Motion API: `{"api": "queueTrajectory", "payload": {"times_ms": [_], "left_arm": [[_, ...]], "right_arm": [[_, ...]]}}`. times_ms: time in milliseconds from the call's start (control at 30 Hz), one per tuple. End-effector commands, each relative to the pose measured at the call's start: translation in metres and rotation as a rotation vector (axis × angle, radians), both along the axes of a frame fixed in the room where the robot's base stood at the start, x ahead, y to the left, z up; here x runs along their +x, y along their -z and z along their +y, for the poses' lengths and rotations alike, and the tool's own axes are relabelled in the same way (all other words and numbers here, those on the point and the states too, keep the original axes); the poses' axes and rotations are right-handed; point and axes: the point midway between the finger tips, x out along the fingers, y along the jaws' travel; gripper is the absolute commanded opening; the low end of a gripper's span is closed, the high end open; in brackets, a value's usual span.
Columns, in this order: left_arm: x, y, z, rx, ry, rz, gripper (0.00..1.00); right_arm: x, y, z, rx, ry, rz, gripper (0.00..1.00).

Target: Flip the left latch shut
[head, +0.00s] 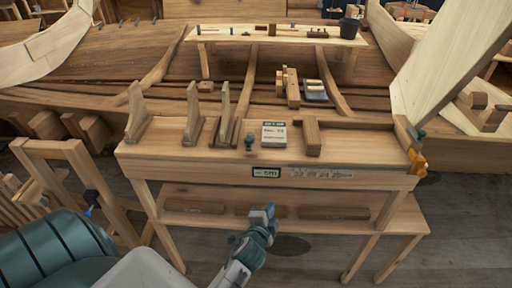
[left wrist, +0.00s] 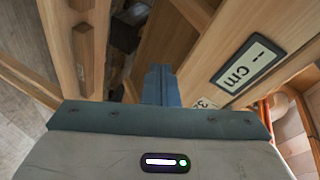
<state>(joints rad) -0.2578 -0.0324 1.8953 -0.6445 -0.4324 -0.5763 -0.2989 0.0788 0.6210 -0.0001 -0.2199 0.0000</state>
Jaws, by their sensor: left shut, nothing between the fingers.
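My left gripper (head: 263,214) is shut and empty, low in front of the workbench (head: 190,165), below its front edge and in front of the lower shelf. In the left wrist view its closed fingers (left wrist: 161,84) point toward wooden beams, with nothing between them. A small dark green fitting (head: 249,140) stands on the bench top, beside a labelled box (head: 274,134). I cannot tell for certain which part is the left latch or how it stands. My right gripper is not in view.
Several upright wooden brackets (head: 194,115) stand on the bench's left half. A wooden block (head: 312,137) and a yellow clamp-like piece (head: 417,161) are to the right. A "cm" plate (head: 266,172) is on the front edge; it also shows in the left wrist view (left wrist: 247,64).

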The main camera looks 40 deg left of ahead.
Motion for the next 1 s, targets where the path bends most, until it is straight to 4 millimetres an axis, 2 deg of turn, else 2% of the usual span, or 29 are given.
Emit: {"api": "queueTrajectory", "payload": {"times_ms": [33,100,200,333,400,500,833,1000], "left_arm": [[0.002,-0.039,0.002,0.045,-0.006,-0.053,0.00],[0.001,-0.083,0.006,0.112,-0.019,-0.114,0.00],[-0.005,-0.136,0.011,0.190,-0.044,-0.182,0.00],[-0.014,-0.179,0.016,0.255,-0.071,-0.240,0.00],[-0.018,-0.192,0.018,0.276,-0.080,-0.255,0.00],[-0.020,-0.200,0.019,0.288,-0.087,-0.265,0.00],[-0.019,-0.200,0.019,0.289,-0.087,-0.265,0.00],[-0.006,-0.202,0.024,0.289,-0.086,-0.265,0.00]], "right_arm": [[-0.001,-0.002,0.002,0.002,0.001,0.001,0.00],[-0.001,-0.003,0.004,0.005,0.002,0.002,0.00],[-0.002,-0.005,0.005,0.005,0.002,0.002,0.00],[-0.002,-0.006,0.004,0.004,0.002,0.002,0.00],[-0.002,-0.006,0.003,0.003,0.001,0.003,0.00],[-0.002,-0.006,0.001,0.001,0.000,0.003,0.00],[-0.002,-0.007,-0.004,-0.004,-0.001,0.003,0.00],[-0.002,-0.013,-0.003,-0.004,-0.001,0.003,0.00]]}}
